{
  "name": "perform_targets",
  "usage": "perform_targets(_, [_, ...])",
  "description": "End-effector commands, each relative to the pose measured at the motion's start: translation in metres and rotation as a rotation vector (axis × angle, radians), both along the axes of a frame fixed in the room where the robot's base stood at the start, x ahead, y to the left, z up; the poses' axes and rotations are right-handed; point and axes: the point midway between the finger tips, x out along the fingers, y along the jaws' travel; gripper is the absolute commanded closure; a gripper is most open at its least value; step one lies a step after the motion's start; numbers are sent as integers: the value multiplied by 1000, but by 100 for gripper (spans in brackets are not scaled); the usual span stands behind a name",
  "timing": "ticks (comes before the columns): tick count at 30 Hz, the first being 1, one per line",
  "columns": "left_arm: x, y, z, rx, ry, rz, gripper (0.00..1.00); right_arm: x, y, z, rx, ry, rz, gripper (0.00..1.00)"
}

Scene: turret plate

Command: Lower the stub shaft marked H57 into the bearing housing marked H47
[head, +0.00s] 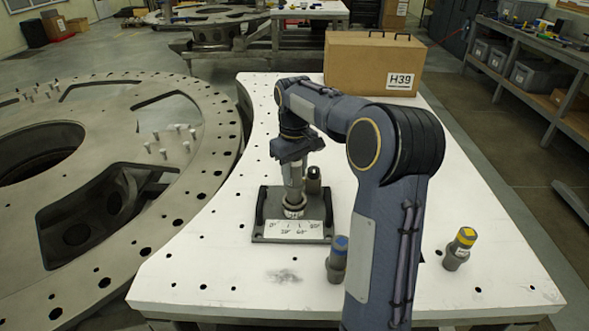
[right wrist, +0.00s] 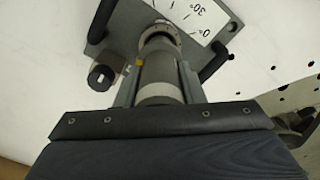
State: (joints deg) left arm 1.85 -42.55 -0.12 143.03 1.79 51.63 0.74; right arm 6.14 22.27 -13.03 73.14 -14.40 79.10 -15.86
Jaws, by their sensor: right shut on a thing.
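My right gripper (head: 293,160) points down over the bearing housing and is shut on a grey stub shaft (head: 294,182), held upright. The shaft also shows between the fingers in the right wrist view (right wrist: 160,75), with a small yellow mark on its side. Its lower end is at the ring-shaped bearing housing (head: 293,209); I cannot tell whether it is inside or just above. The housing (right wrist: 154,36) stands on a dark base plate (head: 262,230) with two black handles and a white angle scale. No H57 or H47 mark is readable. My left gripper is out of view.
A blue-topped shaft (head: 338,262) and a yellow-topped shaft (head: 459,250) stand on the white table (head: 230,285). A cardboard box marked H39 (head: 350,65) is at the back. A large turret ring (head: 200,160) lies left.

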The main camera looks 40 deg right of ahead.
Motion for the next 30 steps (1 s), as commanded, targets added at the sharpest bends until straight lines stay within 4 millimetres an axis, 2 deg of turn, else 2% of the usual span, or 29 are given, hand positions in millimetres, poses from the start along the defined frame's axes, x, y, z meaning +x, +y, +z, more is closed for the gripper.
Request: perform_targets(30, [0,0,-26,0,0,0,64,0,0,-44,0,-2,0,100])
